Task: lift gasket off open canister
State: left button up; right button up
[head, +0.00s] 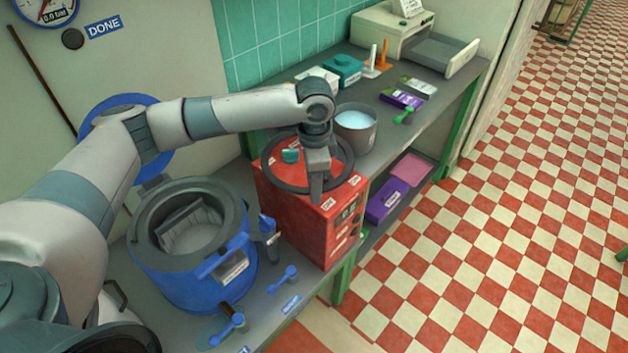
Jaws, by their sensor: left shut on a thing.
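The open blue canister (176,282) stands on the bench at the lower left, with a grey rim and a pale, ribbed inside. The gasket (262,167) is a thin dark ring, off the canister and at the top of the red box. My left gripper (317,190) points down and is shut on the ring's near right side. I cannot tell whether the ring touches the box top or hangs just above it. My right gripper is not in view.
The red box (292,222) stands right of the canister, with a small teal knob inside the ring's outline. Behind it is a grey pot (369,139) of pale liquid. Blue clamps (284,279) are near the bench front. A blue disc (164,167) is behind my arm.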

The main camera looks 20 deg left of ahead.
pick_arm(q)
jog(key=shift+f, duration=1.7)
jog(key=o, duration=1.3)
jog(key=shift+c, duration=0.2)
jog(key=shift+r+b, duration=0.1)
jog(key=shift+b, duration=0.2)
notch_tip(320, 180, up, 17)
jog(key=b, duration=0.3)
jog(key=shift+s, duration=0.15)
jog(key=shift+r, duration=0.1)
jog(key=shift+d, duration=0.1)
